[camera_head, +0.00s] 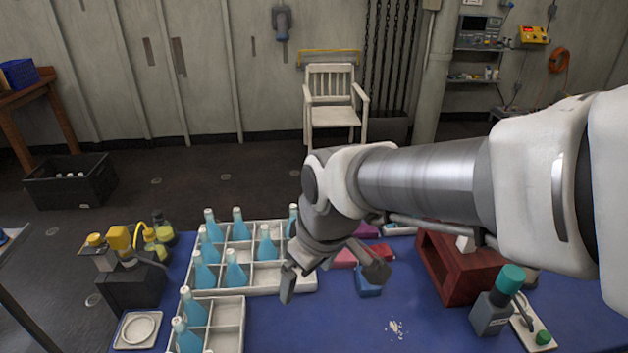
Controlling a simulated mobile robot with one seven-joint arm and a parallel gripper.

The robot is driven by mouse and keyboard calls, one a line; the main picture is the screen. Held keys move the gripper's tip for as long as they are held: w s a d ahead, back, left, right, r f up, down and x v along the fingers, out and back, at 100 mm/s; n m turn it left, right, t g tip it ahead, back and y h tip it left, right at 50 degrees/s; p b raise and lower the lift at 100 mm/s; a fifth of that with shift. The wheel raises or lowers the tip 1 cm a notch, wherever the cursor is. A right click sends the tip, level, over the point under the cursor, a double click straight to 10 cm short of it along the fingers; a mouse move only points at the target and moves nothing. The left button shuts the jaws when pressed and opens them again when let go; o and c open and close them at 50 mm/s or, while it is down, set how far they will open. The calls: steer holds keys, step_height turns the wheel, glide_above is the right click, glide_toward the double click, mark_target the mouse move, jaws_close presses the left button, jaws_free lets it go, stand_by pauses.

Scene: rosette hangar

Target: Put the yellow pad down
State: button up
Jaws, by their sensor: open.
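My gripper (332,277) is open above the blue table (320,325), its fingers spread apart and nothing visible between them. I cannot make out a yellow pad; the arm and gripper may hide it. Several small coloured blocks or pads lie just behind and beside the right finger: a pink one (345,259), a blue one (368,286), a red one (382,251) and a purple one (367,230). The finger partly covers the blue one.
Divided white trays (265,279) with several blue bottles stand left of my gripper. A dark red open box (440,269) and a grey bottle with a green cap (491,310) stand right. Yellow-topped bottles (118,238) are far left. The front middle of the table is mostly clear.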

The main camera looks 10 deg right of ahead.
steer(key=s+d+r+m+t+h, duration=0.1)
steer(key=s+d+r+m+t, duration=0.1)
steer(key=s+d+r+m, duration=0.4)
steer(key=shift+s+d+r+m, duration=0.25)
steer(key=shift+s+d+m, duration=0.25)
steer(key=shift+d, duration=0.3)
steer(key=shift+r+p, duration=0.8)
steer(key=shift+o, duration=0.2)
